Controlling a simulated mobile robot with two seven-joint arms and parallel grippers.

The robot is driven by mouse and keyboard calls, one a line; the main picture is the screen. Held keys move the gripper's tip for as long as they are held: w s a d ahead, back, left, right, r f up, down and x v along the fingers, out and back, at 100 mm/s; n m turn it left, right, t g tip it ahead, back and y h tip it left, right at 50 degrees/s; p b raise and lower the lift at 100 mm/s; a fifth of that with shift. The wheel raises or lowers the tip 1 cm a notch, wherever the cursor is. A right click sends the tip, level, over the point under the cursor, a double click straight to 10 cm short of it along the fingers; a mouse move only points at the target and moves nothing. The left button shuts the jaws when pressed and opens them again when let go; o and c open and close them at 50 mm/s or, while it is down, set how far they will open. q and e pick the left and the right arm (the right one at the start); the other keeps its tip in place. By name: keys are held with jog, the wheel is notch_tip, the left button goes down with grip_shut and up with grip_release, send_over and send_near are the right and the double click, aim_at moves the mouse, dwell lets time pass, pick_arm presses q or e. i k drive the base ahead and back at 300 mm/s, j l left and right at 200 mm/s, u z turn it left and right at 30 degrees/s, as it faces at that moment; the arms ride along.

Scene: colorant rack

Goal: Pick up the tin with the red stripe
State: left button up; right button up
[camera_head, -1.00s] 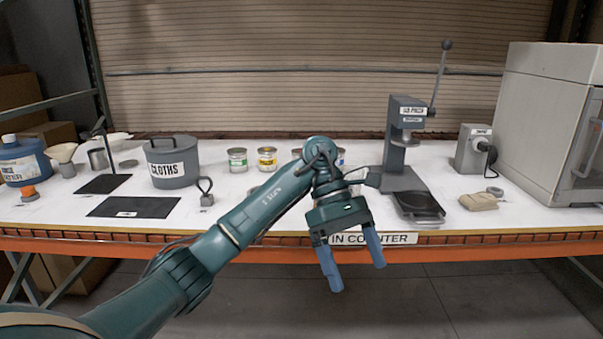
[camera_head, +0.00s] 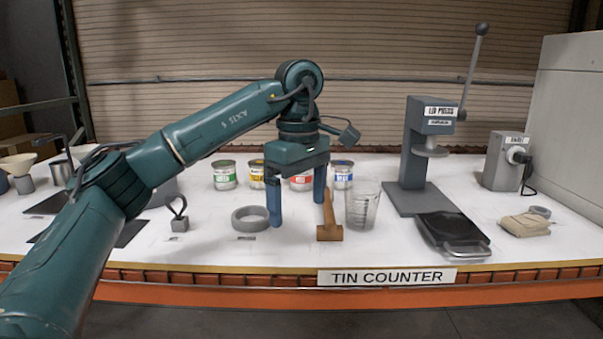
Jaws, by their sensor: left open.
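The tin with the red stripe (camera_head: 301,183) stands upright in the row of tins at the back of the white counter (camera_head: 200,250). It shows in the gap between the fingers of my left gripper (camera_head: 297,212), and its top is partly hidden by the gripper body. My left gripper is open and empty, fingers pointing down, above the counter and nearer to me than the tin. My right gripper is not in view.
The lid press (camera_head: 417,155) stands to the right.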

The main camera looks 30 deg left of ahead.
aim_at(302, 183)
jog(key=i+j, duration=1.1)
jog(key=i, duration=0.1)
